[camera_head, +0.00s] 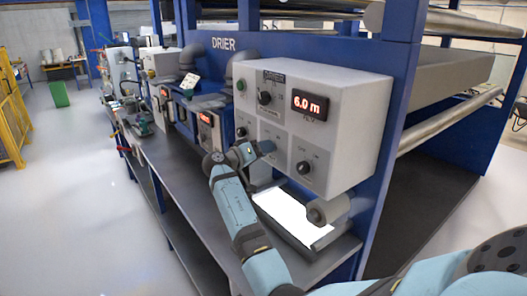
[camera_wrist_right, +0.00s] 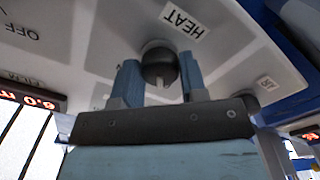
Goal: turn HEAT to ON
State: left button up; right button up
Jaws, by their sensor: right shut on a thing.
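The HEAT knob (camera_wrist_right: 160,66) is dark and round, with a raised grip, on the underside-looking pale panel face in the right wrist view. The HEAT label (camera_wrist_right: 184,20) is beside it. My right gripper (camera_wrist_right: 160,80) has its two blue fingers on either side of the knob and is shut on it. In the head view my right gripper (camera_head: 266,148) is at the front of the grey control box (camera_head: 345,130) and hides the knob there. I cannot tell which mark the knob points to. My left gripper is not in view.
Other knobs on the box are close by: one above (camera_head: 264,98), one at left (camera_head: 241,131) and one at lower right (camera_head: 304,167). A red display (camera_head: 310,104) reads 6.0 m.

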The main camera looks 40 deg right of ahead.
pick_arm(q)
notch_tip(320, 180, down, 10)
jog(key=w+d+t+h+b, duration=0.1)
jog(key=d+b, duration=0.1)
jog(key=b, duration=2)
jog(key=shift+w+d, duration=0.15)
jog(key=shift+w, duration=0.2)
pick_arm(e)
jog(key=m, duration=1.1)
jog(key=shift+f+m, duration=0.15)
jog(key=shift+m, duration=0.15)
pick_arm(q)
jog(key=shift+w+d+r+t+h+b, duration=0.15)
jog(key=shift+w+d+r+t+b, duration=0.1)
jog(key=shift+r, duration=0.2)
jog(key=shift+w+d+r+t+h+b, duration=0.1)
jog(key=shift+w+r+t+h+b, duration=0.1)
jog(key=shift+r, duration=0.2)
pick_arm(e)
jog(key=o, duration=0.9)
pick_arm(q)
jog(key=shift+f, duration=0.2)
